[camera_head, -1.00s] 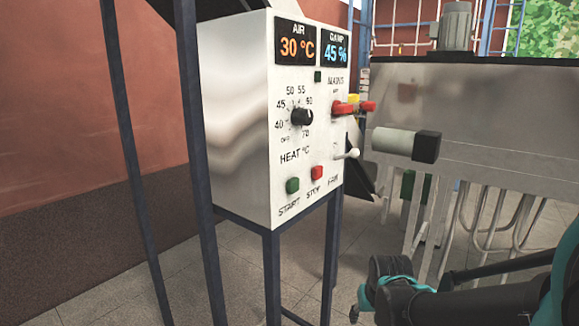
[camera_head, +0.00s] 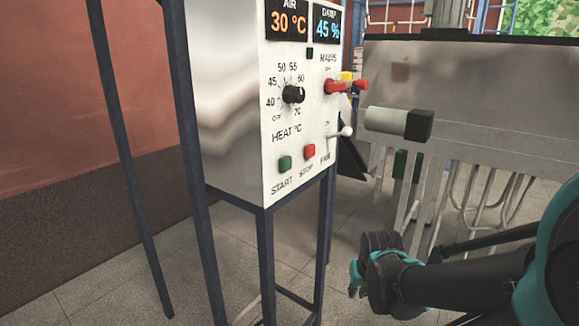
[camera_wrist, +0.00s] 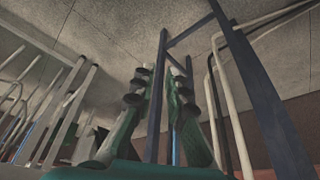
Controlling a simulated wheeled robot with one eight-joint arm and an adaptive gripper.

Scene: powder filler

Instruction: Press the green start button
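The green start button (camera_head: 285,164) is on the lower left of the white control panel's front face (camera_head: 262,172), above the label START. It is uncovered in the head view. My gripper (camera_head: 356,279) is below and to the right of the button in the head view, clear of the panel and not touching it. In the wrist view my gripper (camera_wrist: 158,76) shows two green fingers with dark pads, standing apart with nothing between them. The start button cannot be made out in the wrist view.
The red stop button (camera_head: 309,151) sits just right of the start button. Dark blue frame legs (camera_head: 265,250) stand under the panel. A steel tank (camera_head: 480,90) is at right.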

